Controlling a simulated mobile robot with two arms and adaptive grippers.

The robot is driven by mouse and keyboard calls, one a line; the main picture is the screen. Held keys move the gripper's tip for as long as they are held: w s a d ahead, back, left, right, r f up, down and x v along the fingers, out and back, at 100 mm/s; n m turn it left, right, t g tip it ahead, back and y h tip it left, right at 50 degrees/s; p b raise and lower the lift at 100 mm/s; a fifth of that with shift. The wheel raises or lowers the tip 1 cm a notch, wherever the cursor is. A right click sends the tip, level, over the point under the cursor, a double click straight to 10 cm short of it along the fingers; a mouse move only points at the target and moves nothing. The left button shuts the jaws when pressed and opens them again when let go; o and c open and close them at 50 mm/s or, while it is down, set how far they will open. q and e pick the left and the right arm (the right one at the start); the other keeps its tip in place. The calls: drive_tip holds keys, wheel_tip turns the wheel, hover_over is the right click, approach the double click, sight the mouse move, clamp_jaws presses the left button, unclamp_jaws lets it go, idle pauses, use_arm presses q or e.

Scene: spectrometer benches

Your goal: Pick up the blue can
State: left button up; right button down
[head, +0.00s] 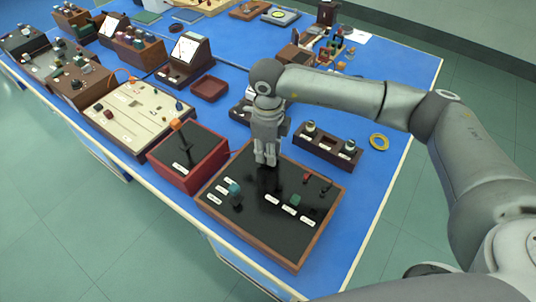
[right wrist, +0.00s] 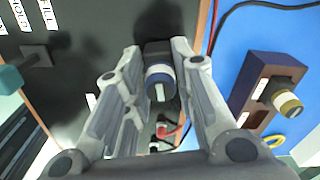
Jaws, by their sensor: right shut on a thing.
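My right gripper (head: 266,162) points down over the black panel with a wooden frame (head: 262,248). In the right wrist view its two fingers are closed in on a small blue can (right wrist: 160,82) with a pale band, seen end-on between them. A dark block shows just beyond the can. In the head view the fingers hide the can, and I cannot tell whether it is clear of the panel. My left gripper is not in view.
A red-sided box (head: 188,172) with an orange-topped lever is to the left. The panel carries a teal knob (head: 235,188) and small switches. Blue table (head: 372,190) is bare at right.

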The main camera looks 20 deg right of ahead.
drive_tip(key=s+a+r+b, duration=0.2)
drive_tip(key=s+r, duration=1.2)
drive_tip(key=shift+r, duration=0.35)
